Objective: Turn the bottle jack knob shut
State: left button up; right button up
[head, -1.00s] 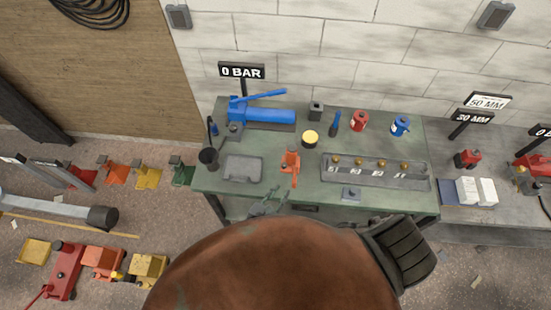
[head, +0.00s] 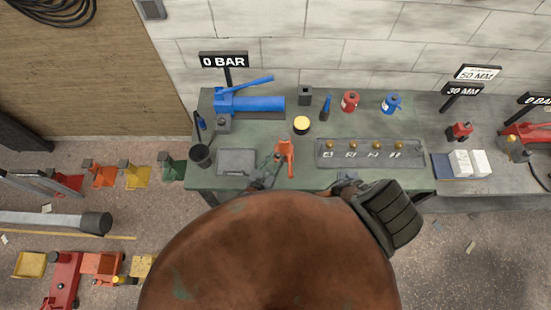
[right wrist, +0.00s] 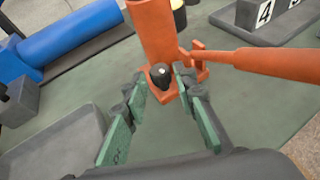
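The bottle jack (head: 285,154) is orange and stands upright on the green bench. In the right wrist view the jack body (right wrist: 156,30) and its black knob (right wrist: 160,76), low on the near side, show clearly. My right gripper (head: 274,163) is at the jack's front left. In the right wrist view its green-padded fingers (right wrist: 160,84) are apart on either side of the knob, with gaps to it. The jack's orange handle (right wrist: 275,63) reaches off to the right. My left gripper is not in view.
A grey tray (head: 237,161) lies left of the jack. A rack with numbered labels (head: 325,161) lies to its right. Behind stand a yellow-topped black can (head: 301,125) and a blue pump (head: 255,103). A sign (head: 224,61) reads 0 BAR.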

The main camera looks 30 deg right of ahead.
jog(key=shift+w+d+f, duration=0.1)
jog(key=shift+d, duration=0.05)
grip_shut()
jog(key=shift+w+a+m+g+h+p, duration=0.2)
jog(key=shift+m+g+h+p, duration=0.35)
jog(key=shift+m+g, duration=0.35)
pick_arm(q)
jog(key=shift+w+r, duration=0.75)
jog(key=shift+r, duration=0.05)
pick_arm(e)
jog(key=shift+w+m+g+h, duration=0.1)
jog(key=shift+m+g+h, duration=0.15)
jog(key=shift+m+g, duration=0.5)
grip_release()
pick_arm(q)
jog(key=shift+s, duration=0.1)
pick_arm(e)
jog(key=v, duration=1.2)
